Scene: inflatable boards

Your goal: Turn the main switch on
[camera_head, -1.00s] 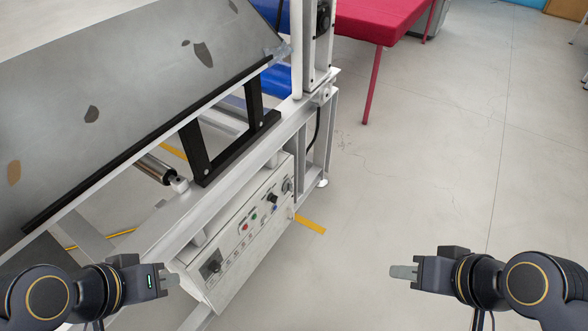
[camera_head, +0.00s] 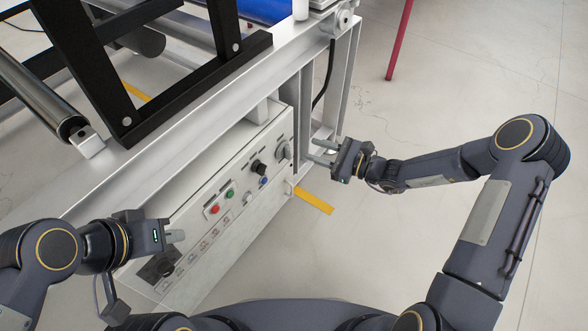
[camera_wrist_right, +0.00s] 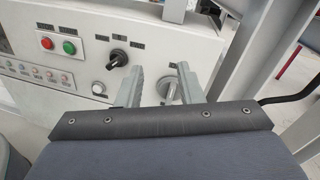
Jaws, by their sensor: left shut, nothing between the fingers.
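The control panel (camera_head: 225,205) is on the side of the white machine frame. A grey rotary switch (camera_head: 283,151), likely the main switch, sits at the panel's right end. In the right wrist view the grey switch (camera_wrist_right: 167,90) shows between my fingers, its handle tilted; the fingers partly cover the area around it. My right gripper (camera_head: 320,151) is open, just right of the switch and apart from it in the head view; its two spread fingertips (camera_wrist_right: 160,75) point at the panel in the wrist view. My left gripper (camera_head: 178,236) is shut and empty in front of the panel's left part.
A frame post (camera_head: 338,85) stands close behind my right gripper. The floor at the right (camera_head: 450,80) is clear.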

